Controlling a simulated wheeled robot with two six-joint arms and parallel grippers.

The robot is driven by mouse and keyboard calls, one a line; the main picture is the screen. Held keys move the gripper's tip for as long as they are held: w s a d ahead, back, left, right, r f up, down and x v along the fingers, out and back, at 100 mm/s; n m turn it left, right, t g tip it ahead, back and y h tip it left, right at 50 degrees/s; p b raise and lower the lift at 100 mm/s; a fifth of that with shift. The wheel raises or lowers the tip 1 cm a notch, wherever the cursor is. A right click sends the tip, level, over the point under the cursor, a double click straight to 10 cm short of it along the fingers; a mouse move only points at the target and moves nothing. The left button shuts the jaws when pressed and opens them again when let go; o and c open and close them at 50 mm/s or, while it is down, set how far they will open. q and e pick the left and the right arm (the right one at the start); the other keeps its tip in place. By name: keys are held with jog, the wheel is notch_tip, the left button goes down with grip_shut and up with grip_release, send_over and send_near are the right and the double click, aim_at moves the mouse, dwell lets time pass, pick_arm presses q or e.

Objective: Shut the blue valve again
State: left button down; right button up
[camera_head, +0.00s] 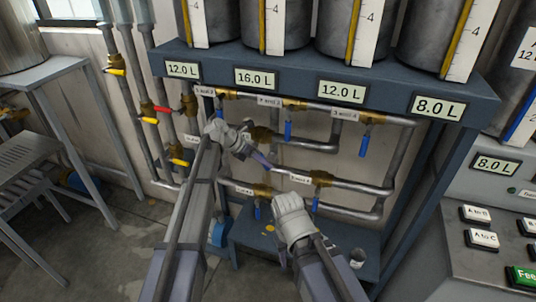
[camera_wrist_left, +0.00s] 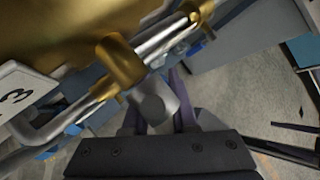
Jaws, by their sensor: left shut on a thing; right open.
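My left gripper (camera_head: 246,150) reaches in from the left to the middle pipe row under the tank shelf. It is shut on a blue valve handle (camera_head: 263,160), which slants down to the right below a brass valve body (camera_head: 262,134). In the left wrist view a brass body (camera_wrist_left: 121,60) on a grey pipe is close in front of the jaws; the grip itself is mostly hidden there. My right gripper (camera_head: 289,204) is open and empty, lower down in front of the bottom pipe row.
Red and yellow valves stand left. A low blue bench (camera_head: 250,236) lies below; a button console (camera_head: 455,235) stands right.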

pick_arm(q)
jog(key=shift+w+a+f+m+t+y+p, duration=0.15)
jog(key=shift+a+y+p, duration=0.25)
jog(key=shift+y, duration=0.2)
jog(key=shift+a+m+t+y+p, duration=0.15)
jog(key=shift+a+y+p, duration=0.2)
jog(key=shift+y, duration=0.25)
jog(key=shift+w+a+f+t+y+p, duration=0.15)
jog(key=shift+a+y+p, duration=0.25)
jog(key=shift+y, duration=0.25)
jog(key=shift+w+a+f+t+y+p, duration=0.15)
jog(key=shift+a+y+p, duration=0.15)
jog(key=shift+a+y, duration=0.25)
jog(key=c, duration=0.7)
grip_release()
jog(key=shift+w, duration=0.1)
jog(key=shift+d, duration=0.1)
jog(key=shift+r, duration=0.15)
jog(key=p+v, duration=0.7)
jog(key=shift+r, duration=0.3)
